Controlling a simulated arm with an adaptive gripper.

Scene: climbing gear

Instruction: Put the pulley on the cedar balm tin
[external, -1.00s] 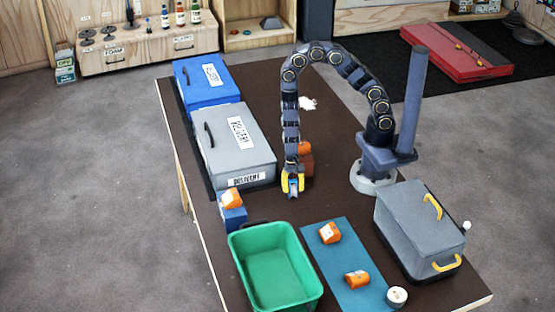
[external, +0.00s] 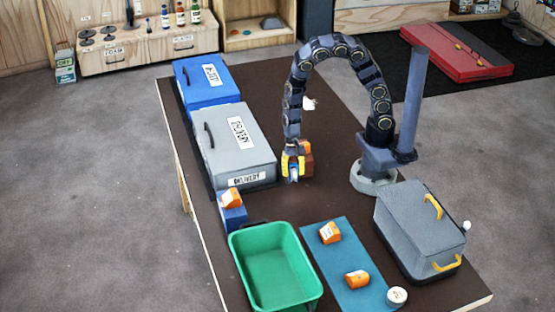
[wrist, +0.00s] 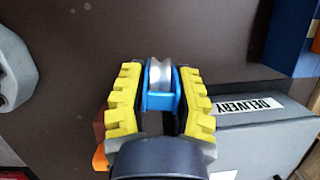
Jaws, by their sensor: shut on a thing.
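The pulley, a silver wheel in a blue frame, is between the yellow fingers of my gripper (wrist: 160,95) in the wrist view (wrist: 159,74). My gripper is shut on it. In the external view, my gripper (external: 293,169) points down beside the grey delivery box, and only a small blue and silver part of the pulley (external: 293,177) shows. A small round white-topped tin (external: 397,295) stands at the front of the table, by the blue mat's right edge. It looks like the cedar balm tin, but its label is unreadable. My gripper is well apart from it.
A brown block with an orange item (external: 306,147) is close behind my gripper. The grey delivery box (external: 258,160) is left. A green bin (external: 235,262), blue mat (external: 318,250) with two orange items, and grey case (external: 398,225) with yellow handles stand towards the front.

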